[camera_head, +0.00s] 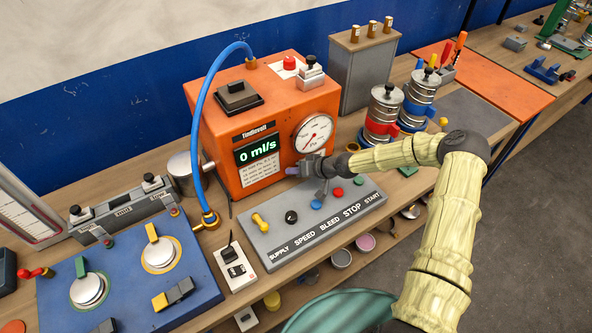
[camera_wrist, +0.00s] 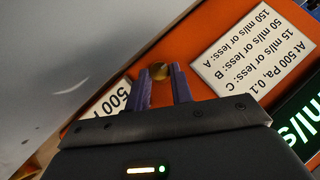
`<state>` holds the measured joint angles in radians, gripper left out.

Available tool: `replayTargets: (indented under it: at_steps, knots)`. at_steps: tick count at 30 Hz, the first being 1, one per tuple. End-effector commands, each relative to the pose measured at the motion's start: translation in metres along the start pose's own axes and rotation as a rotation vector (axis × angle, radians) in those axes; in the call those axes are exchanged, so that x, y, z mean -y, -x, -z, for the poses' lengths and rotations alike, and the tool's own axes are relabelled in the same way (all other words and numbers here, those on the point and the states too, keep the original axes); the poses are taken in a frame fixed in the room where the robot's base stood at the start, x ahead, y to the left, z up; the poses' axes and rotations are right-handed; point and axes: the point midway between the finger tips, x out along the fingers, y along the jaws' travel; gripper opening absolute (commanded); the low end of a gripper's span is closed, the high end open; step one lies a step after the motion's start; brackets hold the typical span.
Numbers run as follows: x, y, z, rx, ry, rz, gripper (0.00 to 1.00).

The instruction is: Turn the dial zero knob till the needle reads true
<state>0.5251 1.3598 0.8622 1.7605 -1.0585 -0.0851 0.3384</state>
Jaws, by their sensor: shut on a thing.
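The round white dial (camera_head: 313,131) sits on the front of an orange machine (camera_head: 262,110). Its thin red needle lies slanted, but the reading is too small to make out. My gripper (camera_head: 304,169) is at the machine's front, just below the dial. In the wrist view, my gripper's two purple fingers (camera_wrist: 161,71) are shut on a small round brass knob (camera_wrist: 160,72) that stands out from the orange panel. The knob is hidden by my gripper in the head view.
A green display (camera_head: 257,150) reads 0 ml/s. Below is a grey control panel (camera_head: 330,222) with several coloured buttons. A blue hose (camera_head: 199,110) arches at the left. Stacked metal canisters (camera_head: 383,112) stand right of the machine, close to my arm.

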Motion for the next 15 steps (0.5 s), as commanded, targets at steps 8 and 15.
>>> replayTargets:
  at_steps: [8,15]
  knots:
    - [-0.0043,-0.0006,-0.0007,-0.004,-0.061,0.055,0.0]
    - [-0.004,-0.0003,-0.0006,0.0,-0.078,0.072,0.0]
